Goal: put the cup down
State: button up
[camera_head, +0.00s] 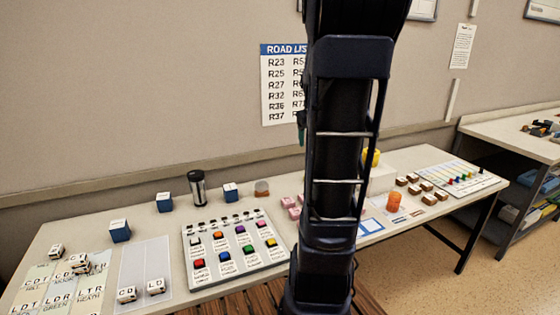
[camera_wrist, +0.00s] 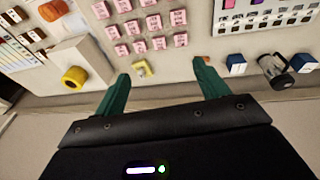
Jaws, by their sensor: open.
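A dark cup-like tumbler with a black top (camera_head: 196,188) stands upright at the back of the table, between blue blocks. It also shows at the right in the wrist view (camera_wrist: 273,68). My gripper (camera_wrist: 162,75) is open, its two green fingers spread wide with nothing held between them. The tumbler is apart from the gripper, to the right of the right finger in the wrist view. A small yellow item (camera_wrist: 141,69) appears near the left fingertip, below the gripper on the table. In the head view my arm hides most of the gripper.
Blue blocks (camera_head: 164,202) flank the tumbler. A panel of coloured buttons (camera_head: 236,250) lies in front of it. The wall rises behind the table.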

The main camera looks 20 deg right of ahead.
jog(key=s+a+r+t+y, duration=0.1)
jog(key=s+a+t, duration=0.1)
jog(key=s+a, duration=1.4)
jog(key=a, duration=0.3)
jog(key=shift+a+r, duration=0.3)
